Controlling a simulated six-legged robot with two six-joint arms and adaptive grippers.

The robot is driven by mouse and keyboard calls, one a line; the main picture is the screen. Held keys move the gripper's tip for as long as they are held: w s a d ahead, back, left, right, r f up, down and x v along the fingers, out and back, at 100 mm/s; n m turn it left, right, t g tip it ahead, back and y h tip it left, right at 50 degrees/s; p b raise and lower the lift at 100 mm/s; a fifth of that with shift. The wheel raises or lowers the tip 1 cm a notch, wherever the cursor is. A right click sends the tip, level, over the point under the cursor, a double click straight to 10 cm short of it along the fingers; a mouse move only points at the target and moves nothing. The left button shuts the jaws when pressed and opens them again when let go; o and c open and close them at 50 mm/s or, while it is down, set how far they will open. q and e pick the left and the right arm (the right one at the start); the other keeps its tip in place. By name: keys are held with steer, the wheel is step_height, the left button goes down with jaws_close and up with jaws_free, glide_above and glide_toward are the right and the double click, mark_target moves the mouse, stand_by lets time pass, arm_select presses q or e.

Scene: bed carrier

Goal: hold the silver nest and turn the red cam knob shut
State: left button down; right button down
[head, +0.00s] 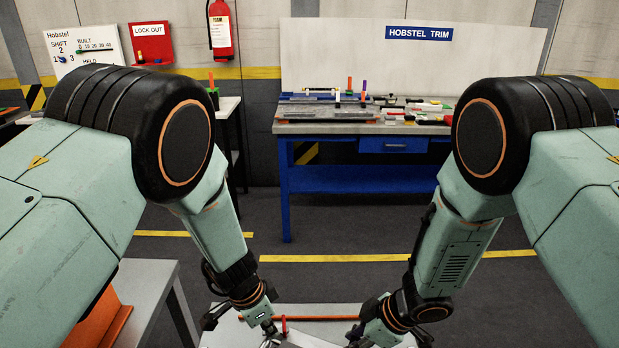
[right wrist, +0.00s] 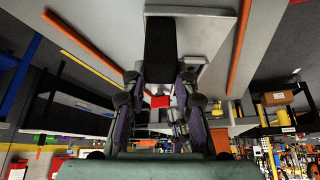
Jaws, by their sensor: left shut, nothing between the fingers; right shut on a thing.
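The red cam knob (head: 284,325) is a small upright red piece at the bottom edge of the head view. My left gripper (head: 271,338) is just left of it, pointing down, shut and empty; I cannot tell whether it touches the knob. The silver nest (right wrist: 193,46) shows as a pale frame around a dark block in the right wrist view. My right gripper (right wrist: 160,76) has its fingers closed in on either side there and is shut on the nest. A red piece (right wrist: 160,101) shows between the fingers; I cannot tell whether it is the knob.
The pale worktop (head: 230,330) carries an orange-red bar (head: 325,318) along its far edge. A grey side table (head: 150,272) stands at left. A blue bench (head: 287,190) with several loose parts stands at the back. The floor between is clear.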

mark_target(264, 332)
arm_select(q)
steer(key=v, duration=0.3)
steer(key=d+v, duration=0.1)
steer(key=v, duration=0.1)
steer(key=shift+w+r, duration=0.25)
steer(key=shift+w+a+f, duration=0.3)
steer(key=shift+w+f, duration=0.1)
steer(key=shift+f, duration=0.6)
steer(key=shift+w+a+f, duration=0.25)
steer(key=shift+w+f, duration=0.15)
steer(key=shift+f, duration=0.6)
steer(key=shift+w+a+f, duration=0.3)
steer(key=shift+w+f, duration=0.1)
steer(key=shift+f, duration=0.65)
steer(key=shift+d, duration=0.6)
steer(key=shift+s+d, duration=0.2)
steer(key=shift+s, duration=0.3)
steer(key=shift+s+d, duration=0.35)
